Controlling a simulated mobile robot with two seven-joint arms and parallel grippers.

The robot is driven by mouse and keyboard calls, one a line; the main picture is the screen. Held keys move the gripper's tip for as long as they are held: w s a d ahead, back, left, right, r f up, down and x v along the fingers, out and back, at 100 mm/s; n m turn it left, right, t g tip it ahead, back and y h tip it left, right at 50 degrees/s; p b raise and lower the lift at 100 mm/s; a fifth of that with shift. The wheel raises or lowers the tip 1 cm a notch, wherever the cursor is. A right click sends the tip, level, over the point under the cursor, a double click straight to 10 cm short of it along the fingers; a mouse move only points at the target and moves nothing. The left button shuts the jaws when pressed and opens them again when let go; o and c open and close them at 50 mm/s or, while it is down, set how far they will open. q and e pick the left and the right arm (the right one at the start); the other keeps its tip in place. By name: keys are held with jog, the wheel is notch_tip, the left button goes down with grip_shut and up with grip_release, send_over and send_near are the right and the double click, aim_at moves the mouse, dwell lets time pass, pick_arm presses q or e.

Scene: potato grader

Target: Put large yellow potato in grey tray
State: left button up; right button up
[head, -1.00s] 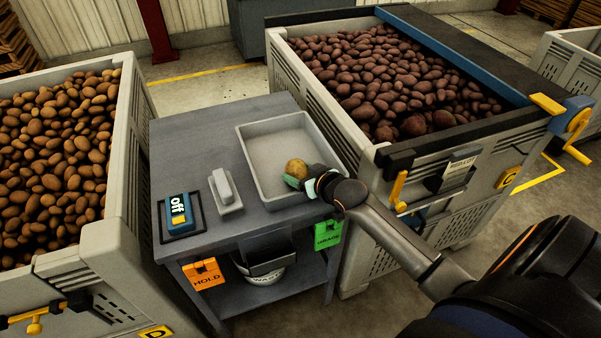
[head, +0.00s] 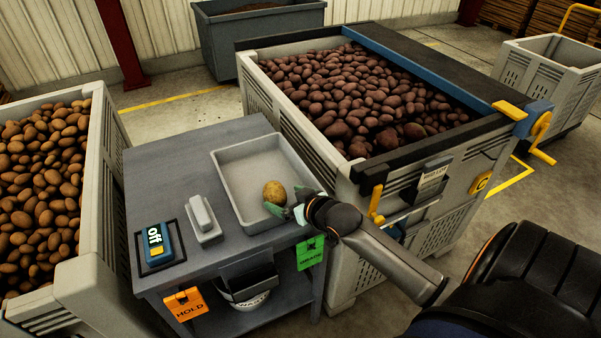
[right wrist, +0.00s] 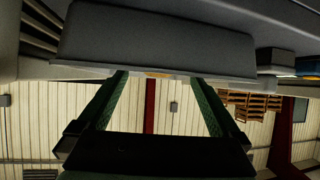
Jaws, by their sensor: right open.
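The large yellow potato (head: 274,192) is inside the grey tray (head: 245,165), near its front right part. Only a thin yellow sliver of the potato (right wrist: 157,75) shows past the tray edge in the right wrist view, where the tray (right wrist: 150,40) looks upside down. My right gripper (head: 284,212) is at the tray's front right rim, its tips just beside the potato. In the right wrist view its two green fingers (right wrist: 157,78) are spread wide with nothing between them. My left gripper is not in view.
The tray stands on a grey table (head: 165,150) with an "off" device (head: 155,243) and a small grey block (head: 202,216). A bin of brown potatoes (head: 45,165) is at left. A bin of reddish potatoes (head: 360,95) stands close on the right. Green (head: 310,253) and orange (head: 185,303) tags hang in front.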

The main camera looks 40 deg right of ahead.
jog(key=v, duration=0.7)
jog(key=s+a+f+n+g+y, duration=0.2)
jog(key=s+a+f+g, duration=0.1)
jog(key=s+a+f, duration=1.1)
notch_tip(320, 180, down, 4)
jog(key=a, duration=0.2)
jog(key=shift+s+a+y, duration=0.25)
jog(key=shift+a+y, duration=0.15)
